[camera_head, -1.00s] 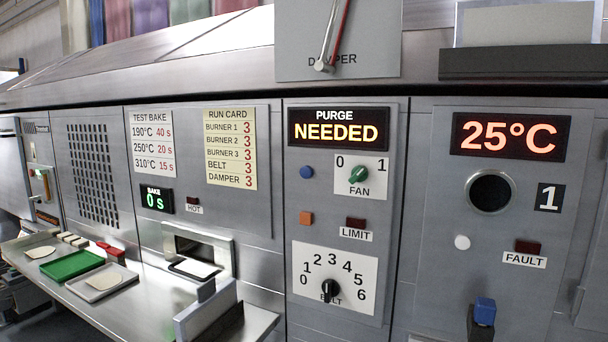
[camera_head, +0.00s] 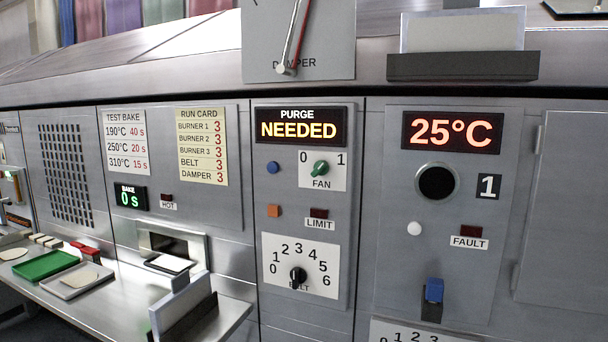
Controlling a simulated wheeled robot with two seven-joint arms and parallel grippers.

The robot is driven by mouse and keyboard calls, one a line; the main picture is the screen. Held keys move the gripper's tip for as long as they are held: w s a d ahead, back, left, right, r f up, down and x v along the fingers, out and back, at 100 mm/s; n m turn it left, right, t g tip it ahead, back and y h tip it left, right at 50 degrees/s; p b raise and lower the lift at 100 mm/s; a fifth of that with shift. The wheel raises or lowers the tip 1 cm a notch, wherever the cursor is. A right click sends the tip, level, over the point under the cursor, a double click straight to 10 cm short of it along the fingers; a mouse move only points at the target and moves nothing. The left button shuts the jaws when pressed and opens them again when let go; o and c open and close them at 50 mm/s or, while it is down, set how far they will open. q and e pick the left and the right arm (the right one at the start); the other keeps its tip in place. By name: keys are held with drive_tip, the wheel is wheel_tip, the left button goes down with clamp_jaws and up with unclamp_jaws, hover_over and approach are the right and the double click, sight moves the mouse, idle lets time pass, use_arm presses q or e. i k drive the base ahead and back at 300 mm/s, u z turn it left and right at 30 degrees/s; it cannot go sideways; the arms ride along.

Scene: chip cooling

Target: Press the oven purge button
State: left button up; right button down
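The purge display (camera_head: 299,125) is lit and reads PURGE NEEDED, at the top of the middle panel. Below it on the left is a small round blue button (camera_head: 273,168). Neither button has a label that I can see, so I cannot tell by marking which one is the purge button. Beside the blue button is the green fan knob (camera_head: 320,168), on a plate marked 0 and 1. Neither of my grippers is in view, and nothing touches the panel.
The belt dial (camera_head: 298,275) sits low on the middle panel. The right panel has a 25°C display (camera_head: 452,132), a white button (camera_head: 415,228) and a blue-topped lever (camera_head: 433,291). A metal shelf (camera_head: 115,305) with trays juts out at lower left.

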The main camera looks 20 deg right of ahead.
sight(272, 167)
drive_tip(key=z, duration=0.5)
drive_tip(key=k, duration=1.1)
drive_tip(key=z, duration=0.05)
drive_tip(key=i, duration=0.4)
drive_tip(key=u, duration=1.25)
drive_tip(key=i, duration=1.1)
drive_tip(key=z, duration=0.55)
drive_tip(key=i, duration=1)
drive_tip(key=z, duration=1.1)
